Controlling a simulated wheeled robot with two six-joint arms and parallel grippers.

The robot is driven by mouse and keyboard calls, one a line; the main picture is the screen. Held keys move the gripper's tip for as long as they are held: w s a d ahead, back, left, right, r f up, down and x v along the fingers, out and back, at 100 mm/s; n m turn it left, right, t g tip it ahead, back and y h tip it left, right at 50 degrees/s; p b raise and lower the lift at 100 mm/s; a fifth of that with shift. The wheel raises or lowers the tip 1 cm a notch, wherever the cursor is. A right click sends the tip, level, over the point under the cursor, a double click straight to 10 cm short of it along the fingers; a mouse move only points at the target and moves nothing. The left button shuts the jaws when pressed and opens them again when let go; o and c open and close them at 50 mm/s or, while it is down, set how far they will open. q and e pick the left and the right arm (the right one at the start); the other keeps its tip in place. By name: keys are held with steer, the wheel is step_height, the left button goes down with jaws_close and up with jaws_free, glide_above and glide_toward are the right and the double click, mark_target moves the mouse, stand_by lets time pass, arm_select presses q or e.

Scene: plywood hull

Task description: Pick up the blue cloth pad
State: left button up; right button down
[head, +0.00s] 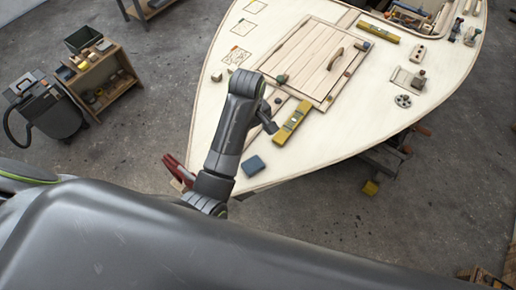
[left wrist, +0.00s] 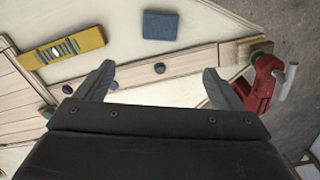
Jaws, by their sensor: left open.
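The blue cloth pad (head: 254,165) lies flat on the pale plywood deck (head: 330,135), near its front left edge in the head view. In the left wrist view the pad (left wrist: 160,25) is at the top centre, beyond my fingertips and apart from them. My left gripper (left wrist: 158,82) is open and empty, its two fingers spread wide over a wooden strip with dark knobs. In the head view my left gripper (head: 268,120) is over the deck, up and slightly right of the pad; its fingers are small there. My right gripper is not in view.
A yellow spirit level (head: 291,122) lies right of my left gripper; it also shows in the left wrist view (left wrist: 62,48). A red clamp (head: 176,168) grips the hull edge left of the pad. A wooden hatch (head: 310,60) with a handle lies farther back.

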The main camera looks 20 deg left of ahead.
arm_select(q)
steer(key=b, duration=0.5)
glide_above(252, 164)
step_height(252, 164, down, 4)
steer(key=f, duration=0.4)
steer(key=f+p, duration=0.1)
steer(key=f, duration=0.2)
steer(key=shift+w+a, duration=0.25)
steer(key=shift+f, duration=0.65)
steer(key=f, duration=0.2)
steer(key=f+p, duration=0.1)
steer(key=f, duration=0.1)
steer(key=shift+s+d, duration=0.2)
steer(key=shift+w+f, duration=0.1)
steer(key=shift+f, duration=0.25)
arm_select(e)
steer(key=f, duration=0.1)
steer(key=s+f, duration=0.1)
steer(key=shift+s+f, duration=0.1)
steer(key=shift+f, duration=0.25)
arm_select(q)
steer(key=c, duration=1.1)
steer(key=shift+o, duration=0.2)
